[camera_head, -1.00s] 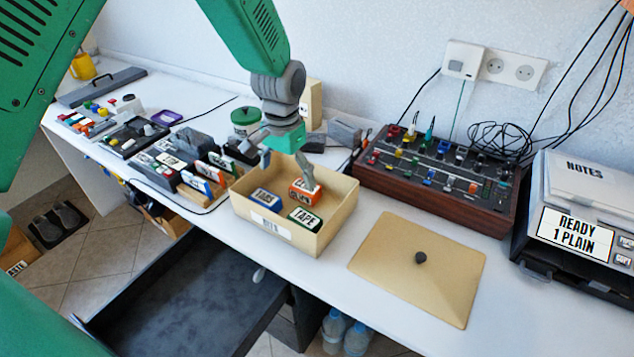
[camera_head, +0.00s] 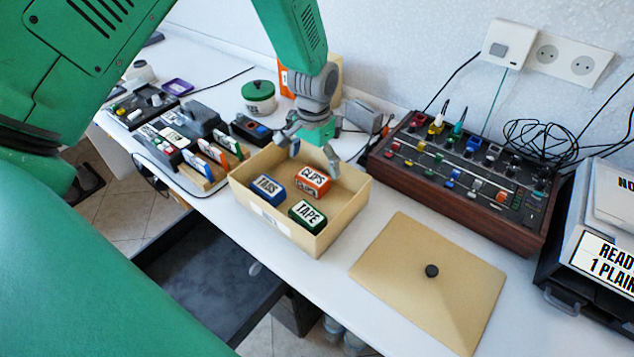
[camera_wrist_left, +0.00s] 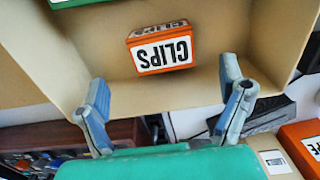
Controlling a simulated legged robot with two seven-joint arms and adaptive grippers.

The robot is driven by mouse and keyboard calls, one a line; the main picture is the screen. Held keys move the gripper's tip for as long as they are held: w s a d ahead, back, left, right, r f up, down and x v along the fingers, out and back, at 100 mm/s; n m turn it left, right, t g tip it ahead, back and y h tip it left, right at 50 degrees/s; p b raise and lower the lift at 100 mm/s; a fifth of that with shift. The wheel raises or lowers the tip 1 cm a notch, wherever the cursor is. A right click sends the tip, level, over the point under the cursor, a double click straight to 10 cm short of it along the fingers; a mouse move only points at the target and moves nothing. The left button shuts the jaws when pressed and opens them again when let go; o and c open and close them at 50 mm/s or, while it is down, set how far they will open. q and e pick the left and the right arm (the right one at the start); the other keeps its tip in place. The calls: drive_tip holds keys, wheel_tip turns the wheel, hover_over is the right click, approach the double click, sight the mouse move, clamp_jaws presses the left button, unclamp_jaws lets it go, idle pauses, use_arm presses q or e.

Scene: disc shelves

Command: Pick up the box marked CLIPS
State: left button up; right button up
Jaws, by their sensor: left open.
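The orange box marked CLIPS (camera_head: 312,181) lies in the open tan box (camera_head: 338,222), toward its back. In the left wrist view the CLIPS box (camera_wrist_left: 160,50) shows ahead of the fingers, its label upside down. A blue box marked TABS (camera_head: 267,189) and a green box marked TAPE (camera_head: 306,214) lie in the same tan box. My left gripper (camera_head: 308,160) is open and empty at the tan box's back edge, just behind and above the CLIPS box. Its two fingers (camera_wrist_left: 167,105) are spread apart, clear of the CLIPS box. My right gripper is not in view.
A rack of labelled cards (camera_head: 212,160) and a green-lidded jar (camera_head: 258,97) stand left of and behind the tan box. A drawer (camera_head: 200,270) is open below.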

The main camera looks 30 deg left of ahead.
sight(311, 176)
use_arm(q)
drive_tip(key=shift+s+a+f, duration=0.1)
drive_tip(key=shift+a+f, duration=0.55)
drive_tip(key=shift+f, duration=0.15)
drive_tip(key=f, duration=0.3)
drive_tip(key=shift+d+f, duration=0.5)
drive_tip(key=shift+d, duration=0.35)
drive_tip(key=shift+s+a, duration=0.1)
drive_tip(key=shift+a, duration=0.35)
drive_tip(key=c, duration=1.3)
drive_tip(key=shift+a+f, duration=0.1)
drive_tip(key=shift+a, duration=0.1)
